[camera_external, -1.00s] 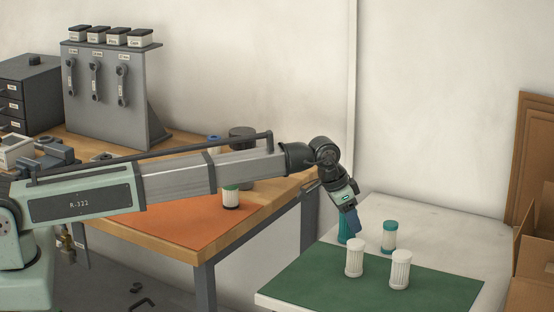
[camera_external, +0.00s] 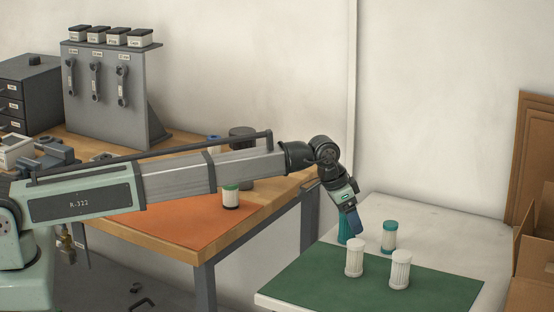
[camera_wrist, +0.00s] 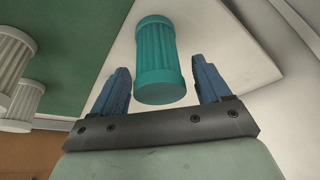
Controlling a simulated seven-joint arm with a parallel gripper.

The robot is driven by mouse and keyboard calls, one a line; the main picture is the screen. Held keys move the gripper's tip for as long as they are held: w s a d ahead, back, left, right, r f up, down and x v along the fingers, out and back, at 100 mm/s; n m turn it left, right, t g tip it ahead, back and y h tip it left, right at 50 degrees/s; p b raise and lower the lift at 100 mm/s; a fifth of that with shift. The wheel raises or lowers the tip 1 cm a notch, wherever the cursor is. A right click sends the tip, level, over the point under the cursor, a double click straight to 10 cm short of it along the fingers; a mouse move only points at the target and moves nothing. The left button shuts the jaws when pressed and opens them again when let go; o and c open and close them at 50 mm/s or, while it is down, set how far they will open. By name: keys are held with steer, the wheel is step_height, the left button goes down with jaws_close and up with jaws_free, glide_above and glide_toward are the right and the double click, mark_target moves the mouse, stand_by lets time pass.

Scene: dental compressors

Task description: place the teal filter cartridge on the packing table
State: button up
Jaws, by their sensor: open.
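The teal filter cartridge (camera_wrist: 156,55) is a ribbed cylinder, teal all over. It stands on the white packing table (camera_external: 448,232), by the edge of its green mat. In the outside view the cartridge (camera_external: 343,232) is partly hidden behind my finger. My gripper (camera_wrist: 158,68) is open, with one blue finger on each side of the cartridge and visible gaps between them in the wrist view. In the outside view my gripper (camera_external: 353,228) reaches down to the table at the cartridge.
A teal-capped white cartridge (camera_external: 389,238) stands just right. Two white cartridges (camera_external: 354,258) (camera_external: 400,270) stand nearer on the green mat (camera_external: 350,290). A green-capped cartridge (camera_external: 231,198) is on the wooden bench's orange mat (camera_external: 180,224). Cardboard boxes (camera_external: 534,255) border the table's right.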

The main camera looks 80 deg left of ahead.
steer(key=v, duration=1.1)
steer(key=shift+s+r, duration=0.15)
steer(key=shift+r, duration=0.2)
